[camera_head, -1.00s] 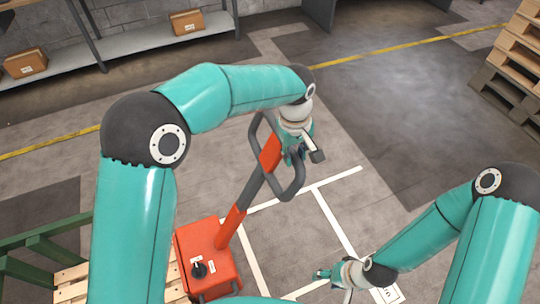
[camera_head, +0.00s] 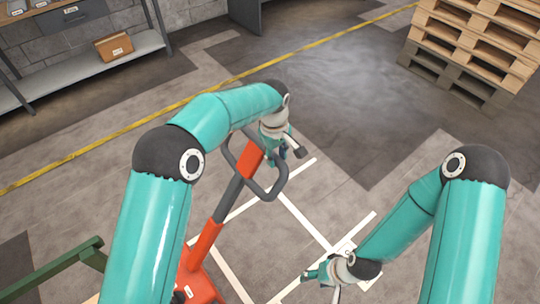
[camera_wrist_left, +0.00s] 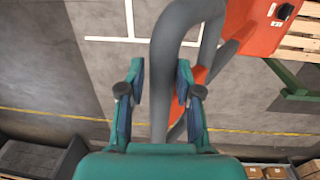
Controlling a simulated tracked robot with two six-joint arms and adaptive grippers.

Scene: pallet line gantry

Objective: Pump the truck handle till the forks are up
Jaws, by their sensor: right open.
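The orange pallet truck handle (camera_head: 250,158) has a dark grey loop grip on a tilted orange shaft. It rises from the orange truck body (camera_head: 195,283) at the lower left, partly hidden by my left arm. My left gripper (camera_head: 284,152) is at the far upper side of the loop. In the left wrist view, the grey bar of the handle (camera_wrist_left: 163,85) runs between its two fingers (camera_wrist_left: 160,92); I cannot tell whether they are clamped on it. My right gripper (camera_head: 315,275) is open and empty, low over the floor, away from the handle. The forks are hidden.
A green frame (camera_head: 55,268) stands at the lower left. A metal shelf (camera_head: 80,74) with a cardboard box (camera_head: 114,46) is along the back wall. Stacked wooden pallets (camera_head: 475,45) stand at the upper right. The floor between is clear, with white lines and a yellow line.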

